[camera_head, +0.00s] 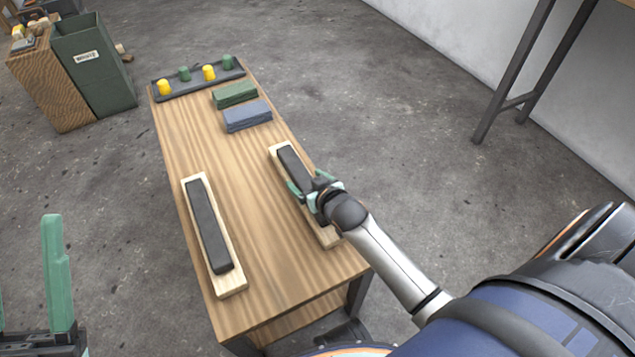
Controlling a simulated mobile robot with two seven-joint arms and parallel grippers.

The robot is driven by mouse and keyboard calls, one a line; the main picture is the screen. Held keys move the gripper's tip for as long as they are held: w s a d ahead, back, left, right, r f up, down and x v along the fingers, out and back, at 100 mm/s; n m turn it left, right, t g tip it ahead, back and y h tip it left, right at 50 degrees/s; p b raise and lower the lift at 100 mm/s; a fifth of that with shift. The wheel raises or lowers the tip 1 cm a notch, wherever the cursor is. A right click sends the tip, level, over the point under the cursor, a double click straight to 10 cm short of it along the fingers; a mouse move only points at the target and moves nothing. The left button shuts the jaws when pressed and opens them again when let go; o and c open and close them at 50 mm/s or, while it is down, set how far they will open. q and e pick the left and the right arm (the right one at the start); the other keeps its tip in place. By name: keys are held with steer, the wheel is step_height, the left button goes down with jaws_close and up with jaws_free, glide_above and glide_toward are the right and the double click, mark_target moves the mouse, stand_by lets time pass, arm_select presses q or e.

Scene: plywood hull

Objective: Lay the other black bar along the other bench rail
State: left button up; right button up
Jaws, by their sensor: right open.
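A wooden bench (180,145) holds two pale bench rails. One black bar (208,226) lies lengthwise on the left rail (232,288). The other black bar (290,163) lies along the right rail (331,239), with its near part hidden by my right gripper. My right gripper (308,192) is open at the right rail, its green fingers around or just above the bar; contact cannot be told. My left gripper (55,290) shows only in part at the lower left edge, with one green finger upright, away from the bench.
A green block (235,94) and a blue block (247,116) lie toward the bench's far end. Behind them is a dark tray (197,85) with yellow and green pegs. A green bin (95,65) stands on the floor at far left. The bench middle is clear.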

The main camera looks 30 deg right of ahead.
steer(key=p+v, duration=0.3)
steer(key=v, duration=0.7)
steer(key=shift+r+p, duration=0.15)
steer(key=shift+p, duration=0.25)
steer(key=s+a+r+n+t+y, duration=0.1)
steer(key=a+r+n+t+y, duration=0.25)
steer(key=r, duration=0.75)
steer(key=s+a+r+n+t+y, duration=0.1)
steer(key=a+r+n+t+y, duration=0.25)
steer(key=r, duration=0.85)
arm_select(q)
steer(key=shift+m, duration=0.4)
steer(key=r, duration=0.4)
steer(key=shift+s+a+r, duration=0.1)
steer(key=shift+a+r, duration=0.1)
steer(key=shift+r, duration=0.1)
arm_select(e)
steer(key=s+a+r+n+t+y, duration=0.1)
steer(key=s+a+r+n+y, duration=0.1)
steer(key=r, duration=0.5)
steer(key=s+a+r+n+t+y, duration=0.2)
steer(key=s+a+r+n+y, duration=0.1)
steer(key=s+r+y, duration=0.4)
steer(key=shift+s+a+r+n, duration=0.35)
steer(key=shift+s+r+n, duration=0.2)
steer(key=shift+s+n, duration=0.1)
